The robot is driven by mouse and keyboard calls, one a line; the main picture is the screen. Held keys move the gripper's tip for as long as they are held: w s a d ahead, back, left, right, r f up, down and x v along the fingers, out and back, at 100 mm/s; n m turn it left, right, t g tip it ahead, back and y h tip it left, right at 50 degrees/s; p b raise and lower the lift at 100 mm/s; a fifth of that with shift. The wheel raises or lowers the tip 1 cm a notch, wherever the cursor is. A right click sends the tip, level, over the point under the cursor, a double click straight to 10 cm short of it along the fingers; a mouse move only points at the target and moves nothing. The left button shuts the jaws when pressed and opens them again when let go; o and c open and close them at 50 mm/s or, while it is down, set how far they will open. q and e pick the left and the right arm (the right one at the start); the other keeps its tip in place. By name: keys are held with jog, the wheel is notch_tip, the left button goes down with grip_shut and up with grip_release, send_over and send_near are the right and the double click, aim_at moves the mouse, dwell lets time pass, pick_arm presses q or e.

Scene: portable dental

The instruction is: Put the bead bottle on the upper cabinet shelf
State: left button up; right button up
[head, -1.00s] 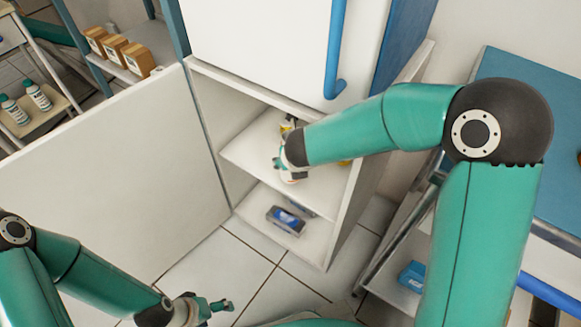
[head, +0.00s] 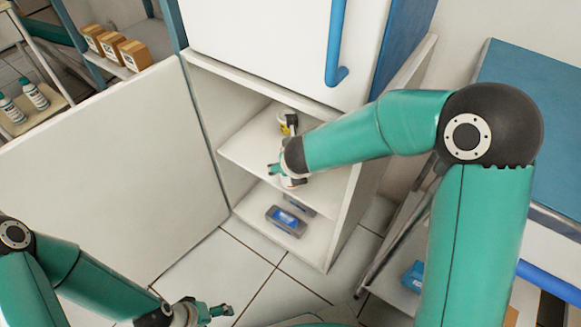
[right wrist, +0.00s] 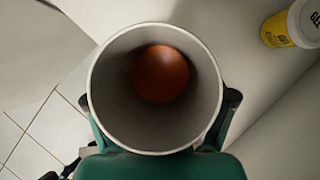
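The open cabinet has an upper shelf (head: 243,148) and a lower level (head: 258,222). My right gripper (head: 277,170) reaches in over the front part of the upper shelf. It is shut on a pale round container, apparently the bead bottle (head: 291,182), mostly hidden behind the wrist in the head view. The right wrist view looks into this bottle (right wrist: 118,50), with something orange inside and a dark finger on each side. Whether it touches the shelf is unclear. My left gripper (head: 215,311) is low at the bottom, away from the cabinet; its opening is unclear.
A grey-blue case (head: 286,221) lies on the lower level. The open door (head: 110,190) spans the left. A trolley (head: 390,262) stands right.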

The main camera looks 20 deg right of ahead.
jog(key=shift+s+r+p, duration=0.15)
jog(key=shift+r+p, duration=0.15)
jog(key=shift+r, duration=0.2)
jog(key=p+v, duration=0.3)
jog(key=v, duration=0.3)
jog(key=shift+s+r, duration=0.25)
jog(key=shift+r, duration=0.05)
